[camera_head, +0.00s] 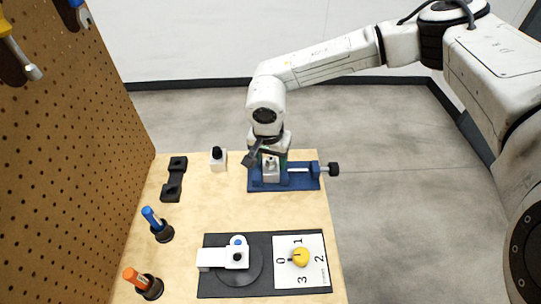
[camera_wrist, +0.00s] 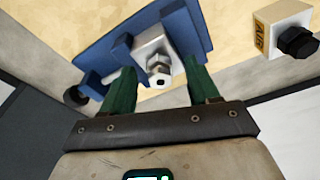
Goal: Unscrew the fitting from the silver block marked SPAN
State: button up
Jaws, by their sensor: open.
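A silver block (camera_head: 270,170) is held in the blue vise (camera_head: 297,179) at the back right of the bench; its label is not readable. In the wrist view the silver block (camera_wrist: 149,44) has a small silver fitting (camera_wrist: 160,77) with a dark hole, facing my gripper. My gripper (camera_head: 269,153) is over the vise. In the wrist view its green fingers (camera_wrist: 160,86) are apart, one on each side of the fitting, with a gap showing. I cannot tell whether either finger touches it.
A white block with a black cap (camera_head: 218,160), labelled AIR, stands left of the vise. A black holder (camera_head: 173,180), blue tool (camera_head: 157,223) and orange tool (camera_head: 142,281) are left. A dark mat (camera_head: 214,287) with dial panel is in front. Pegboard (camera_head: 70,150) bounds the left.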

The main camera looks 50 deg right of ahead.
jog(key=shift+c, duration=0.4)
grip_shut()
jog(key=n, duration=0.3)
jog(key=shift+n+b, duration=0.3)
jog(key=shift+n, duration=0.1)
jog(key=shift+t, duration=0.3)
jog(key=shift+s+n+y, duration=0.1)
jog(key=shift+n+y, duration=0.3)
jog(key=shift+n, duration=1.8)
jog(key=n+p, duration=0.1)
jog(key=n, duration=0.3)
jog(key=shift+d+t+y, duration=0.1)
jog(key=shift+t+y, duration=0.2)
